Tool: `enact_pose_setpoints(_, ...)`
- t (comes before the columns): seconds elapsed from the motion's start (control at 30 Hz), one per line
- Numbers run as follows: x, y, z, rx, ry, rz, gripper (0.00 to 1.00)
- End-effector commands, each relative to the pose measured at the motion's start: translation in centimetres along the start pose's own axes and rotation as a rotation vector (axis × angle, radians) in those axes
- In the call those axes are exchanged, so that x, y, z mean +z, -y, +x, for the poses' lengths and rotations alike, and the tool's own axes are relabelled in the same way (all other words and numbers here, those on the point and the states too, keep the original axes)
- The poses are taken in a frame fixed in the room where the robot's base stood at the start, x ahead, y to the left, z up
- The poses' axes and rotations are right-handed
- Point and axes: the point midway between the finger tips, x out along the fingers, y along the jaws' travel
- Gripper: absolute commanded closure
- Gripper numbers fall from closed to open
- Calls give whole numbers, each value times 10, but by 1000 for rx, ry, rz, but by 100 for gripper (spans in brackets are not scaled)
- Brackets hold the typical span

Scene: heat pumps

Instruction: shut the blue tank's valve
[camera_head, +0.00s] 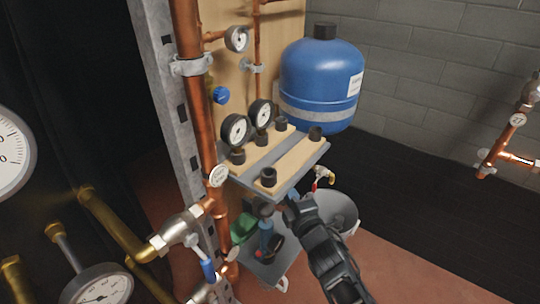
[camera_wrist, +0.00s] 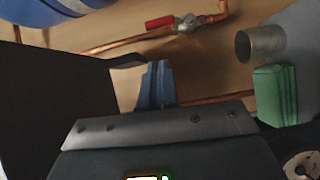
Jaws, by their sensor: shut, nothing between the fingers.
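The blue tank (camera_head: 322,72) stands at the back beside the wooden panel; its lower edge shows at the top left of the wrist view (camera_wrist: 50,12). A small valve (camera_wrist: 187,24) with a red lever (camera_wrist: 158,22) sits on a copper pipe in the wrist view, the lever lying roughly along the pipe. A red-handled fitting (camera_head: 318,183) below the tank in the head view may be this valve. My gripper (camera_head: 292,207) is under the shelf, below and left of that fitting. In the wrist view its fingers (camera_wrist: 157,78) are shut, empty and apart from the lever.
A shelf (camera_head: 285,165) with gauges and black caps overhangs my gripper. A grey bucket (camera_head: 340,212) stands close to my arm. A green block (camera_wrist: 275,95) and a metal cup (camera_wrist: 260,45) lie right in the wrist view. A blue-levered valve (camera_head: 207,268) is at front left.

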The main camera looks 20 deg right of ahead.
Motion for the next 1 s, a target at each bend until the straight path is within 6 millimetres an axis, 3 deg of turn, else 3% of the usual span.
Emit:
enact_pose_setpoints(0.17, 6, -9, 18, 5, 1, -59, 100)
enact_pose_setpoints(0.67, 7, -8, 26, 7, 1, -65, 100)
enact_pose_setpoints(1.0, 7, -6, 80, 7, 1, -66, 100)
